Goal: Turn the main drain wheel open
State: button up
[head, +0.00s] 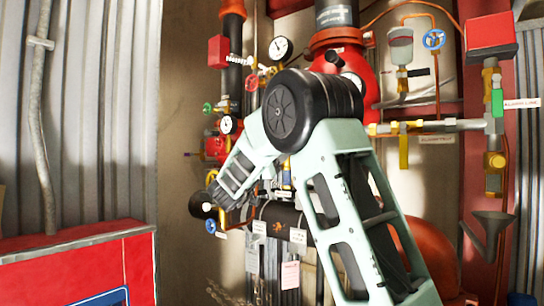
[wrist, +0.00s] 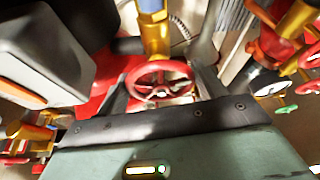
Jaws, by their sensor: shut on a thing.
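A red handwheel (wrist: 160,82) with spokes sits between the two dark fingers of my gripper (wrist: 163,86) in the wrist view. The fingers are at the left and right of its rim, and my gripper is shut on it. A brass valve stem (wrist: 153,38) stands behind the wheel. I cannot read a label that names it as the main drain. In the head view my gripper (head: 226,190) reaches left and down to the pipework. There the held wheel is hidden or too small to tell.
A red valve body (head: 370,85), a pressure gauge (head: 280,48), a blue wheel (head: 434,39) and a small red wheel (head: 251,82) crowd the riser. Tags hang from a black pipe (head: 278,216). A red cabinet (head: 80,265) stands at lower left. A funnel (head: 493,225) is at right.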

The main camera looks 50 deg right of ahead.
jog(key=shift+f+n+t, duration=0.15)
jog(key=shift+n+t, duration=0.35)
jog(key=shift+n, duration=0.3)
jog(key=o, duration=1)
jog(key=shift+a, duration=0.1)
jog(key=shift+b+v, duration=3.2)
jog(key=shift+v, duration=5.45)
